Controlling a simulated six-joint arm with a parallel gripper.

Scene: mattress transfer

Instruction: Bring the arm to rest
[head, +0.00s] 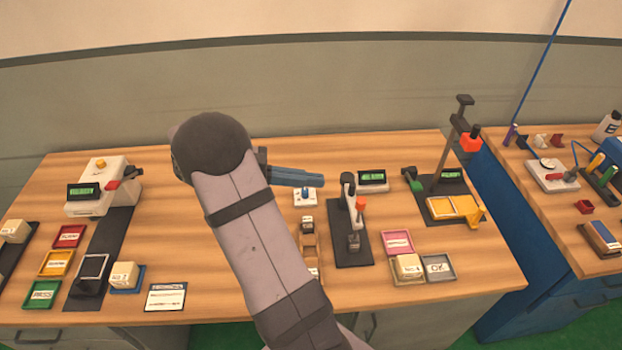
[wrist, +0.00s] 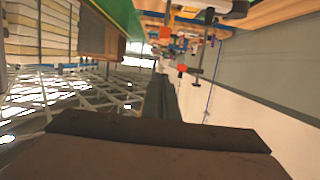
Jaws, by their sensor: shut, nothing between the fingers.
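My arm rises from the bottom of the head view over the wooden workbench (head: 225,295), with its dark rounded joint uppermost. My gripper (head: 318,180) points to the right from behind this joint. Its bluish fingers are together and empty, and it appears raised above the bench. In the wrist view the dark fingers (wrist: 160,98) are together, with nothing between them. My arm hides the middle of the bench.
A white device (head: 100,190), coloured trays (head: 69,237) and a small box (head: 124,275) are left of my arm. A black-based press (head: 352,235), a tall stand (head: 452,145) and a yellow tray (head: 440,207) are right. A second bench (head: 560,222) stands far right.

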